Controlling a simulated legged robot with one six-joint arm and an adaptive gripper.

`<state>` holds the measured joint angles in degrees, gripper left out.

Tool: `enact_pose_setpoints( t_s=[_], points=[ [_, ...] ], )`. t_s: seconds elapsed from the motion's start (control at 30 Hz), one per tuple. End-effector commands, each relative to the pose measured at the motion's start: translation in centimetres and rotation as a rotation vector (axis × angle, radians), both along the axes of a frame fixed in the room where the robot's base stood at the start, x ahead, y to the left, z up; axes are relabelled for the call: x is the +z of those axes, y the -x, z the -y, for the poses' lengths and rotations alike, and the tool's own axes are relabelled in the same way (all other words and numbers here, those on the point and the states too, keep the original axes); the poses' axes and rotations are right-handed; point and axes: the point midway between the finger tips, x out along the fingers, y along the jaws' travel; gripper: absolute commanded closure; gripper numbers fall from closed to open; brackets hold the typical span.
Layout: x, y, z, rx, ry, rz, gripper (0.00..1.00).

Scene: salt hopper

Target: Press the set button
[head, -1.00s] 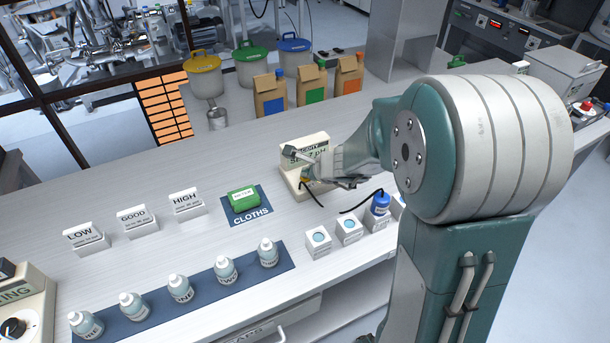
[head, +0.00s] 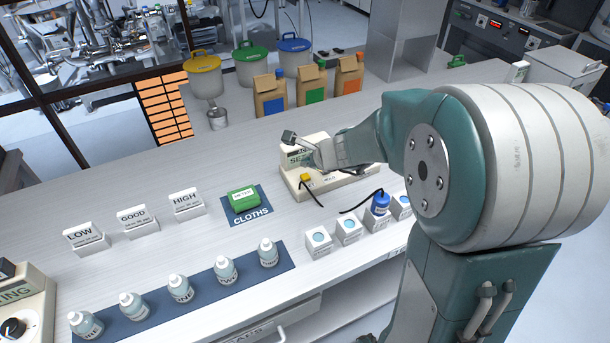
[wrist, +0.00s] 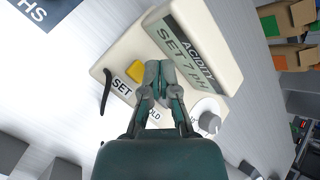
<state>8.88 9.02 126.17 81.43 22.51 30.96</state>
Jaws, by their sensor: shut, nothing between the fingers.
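The cream acidity meter (head: 345,187) stands on the bench, its display reading "SET 7 PH" in the wrist view (wrist: 186,42). The yellow button (head: 305,177) sits on the meter's left end, above the label "SET" in the wrist view (wrist: 135,71). My gripper (wrist: 161,68) is shut and empty. Its fingertips appear just right of the yellow button, over the meter's top; whether they touch anything is unclear. The fingers partly hide the "HOLD" label. In the head view my wrist covers part of the display, and the fingertips are hard to make out.
A grey knob (wrist: 208,122) is on the meter's right. A black cable lies by its left end. A green packet (head: 243,199) rests on the blue cloths mat (head: 262,216). White boxes (head: 319,243) and a blue-capped bottle (head: 380,204) stand in front. Paper bags (head: 311,85) stand behind.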

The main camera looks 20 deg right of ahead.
Motion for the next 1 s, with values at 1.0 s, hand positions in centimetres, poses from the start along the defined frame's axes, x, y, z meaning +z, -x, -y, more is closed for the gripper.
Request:
enact_pose_setpoints(
  t_s=[1.0],
  points=[
    [3.3,0.0,0.0,-0.001,0.001,-0.002,1.0]
  ],
)
